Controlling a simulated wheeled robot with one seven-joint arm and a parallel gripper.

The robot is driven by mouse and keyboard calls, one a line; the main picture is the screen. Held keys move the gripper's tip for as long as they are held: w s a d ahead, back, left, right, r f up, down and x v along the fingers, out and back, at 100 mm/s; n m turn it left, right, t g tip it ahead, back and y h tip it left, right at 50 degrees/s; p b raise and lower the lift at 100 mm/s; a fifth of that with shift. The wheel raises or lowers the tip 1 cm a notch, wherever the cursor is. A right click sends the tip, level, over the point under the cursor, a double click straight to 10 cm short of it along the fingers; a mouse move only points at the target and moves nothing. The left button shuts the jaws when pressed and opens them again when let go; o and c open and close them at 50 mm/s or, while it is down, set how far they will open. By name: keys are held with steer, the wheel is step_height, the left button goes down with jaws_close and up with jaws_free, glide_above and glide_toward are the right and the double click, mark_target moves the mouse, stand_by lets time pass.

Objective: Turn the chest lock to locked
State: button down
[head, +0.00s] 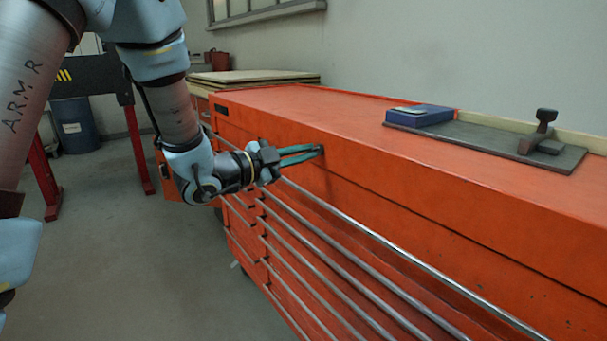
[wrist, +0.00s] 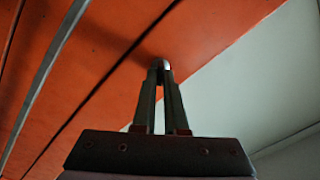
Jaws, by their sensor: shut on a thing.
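The chest is a long orange tool chest (head: 400,185) with several drawers and long metal handles. My gripper (head: 318,151) reaches its upper front face, just below the top edge. In the wrist view my gripper (wrist: 162,72) has its two fingers close together at the face, with a small shiny metal piece, the chest lock (wrist: 163,64), between the tips. The gripper is shut on the lock. The fingertips cover most of the lock, and I cannot tell its turned angle. In the head view the lock is hidden behind the fingertips.
Long drawer handles (head: 400,248) stick out along the front below my gripper. A blue box (head: 420,117) and a dark plate with a black tool (head: 540,140) lie on the chest top. A blue barrel (head: 75,127) stands at the back left. The floor (head: 130,250) in front is clear.

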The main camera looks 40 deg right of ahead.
steer(key=m+b, duration=0.2)
steer(key=b, duration=0.2)
steer(key=m+b, duration=0.3)
steer(key=b, duration=0.1)
steer(key=m+b, duration=0.3)
steer(key=b, duration=0.1)
steer(key=shift+f+b, duration=0.25)
steer(key=shift+b, duration=0.05)
steer(key=shift+r, duration=0.1)
steer(key=shift+s, duration=0.1)
steer(key=c, duration=1)
jaws_free()
steer(key=shift+o, duration=0.2)
steer(key=a, duration=1)
steer(key=shift+w+a, duration=0.35)
steer(key=shift+a, duration=0.05)
